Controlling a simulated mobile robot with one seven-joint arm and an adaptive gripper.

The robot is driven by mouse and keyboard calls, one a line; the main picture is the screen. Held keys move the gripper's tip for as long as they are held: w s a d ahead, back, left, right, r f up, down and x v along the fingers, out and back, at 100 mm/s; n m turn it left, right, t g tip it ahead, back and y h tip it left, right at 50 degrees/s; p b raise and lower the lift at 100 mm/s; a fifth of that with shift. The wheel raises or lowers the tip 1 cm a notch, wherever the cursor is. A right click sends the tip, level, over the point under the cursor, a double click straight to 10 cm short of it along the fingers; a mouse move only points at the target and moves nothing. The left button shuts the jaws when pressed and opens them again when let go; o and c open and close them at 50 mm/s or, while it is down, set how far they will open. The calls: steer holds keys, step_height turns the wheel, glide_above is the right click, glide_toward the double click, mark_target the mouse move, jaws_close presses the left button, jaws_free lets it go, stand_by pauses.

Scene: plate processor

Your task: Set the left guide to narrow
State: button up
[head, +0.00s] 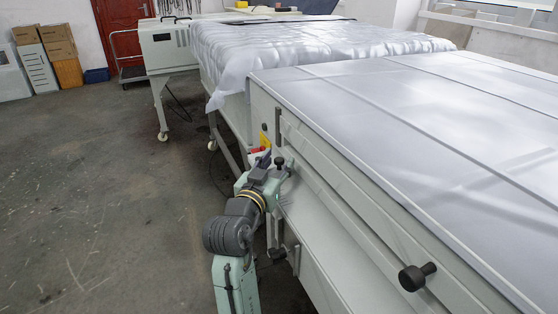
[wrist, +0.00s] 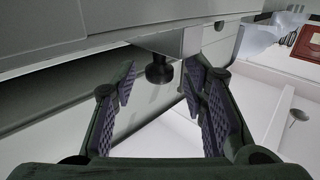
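The long grey processor side carries black round knobs along a rail. The far knob (head: 280,162), which I take to belong to the left guide, is beside my gripper (head: 266,172) in the head view. In the wrist view a black knob (wrist: 159,70) hangs below a grey metal block (wrist: 168,43), ahead of and between the two fingertips. My gripper (wrist: 161,88) is open, with a gap on both sides of the knob and nothing held. A nearer black knob (head: 417,276) sticks out at the right of the head view. The guide's setting cannot be read.
The processor's covered top (head: 430,120) and side panel lie right of my arm. A lower black fitting (head: 277,255) sits near my forearm. A sheet-covered table (head: 300,50) stands behind. The grey floor (head: 100,180) at left is clear; boxes (head: 58,45) are far back.

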steer(key=v, duration=1)
steer(key=shift+s, duration=0.2)
steer(key=shift+a, duration=0.1)
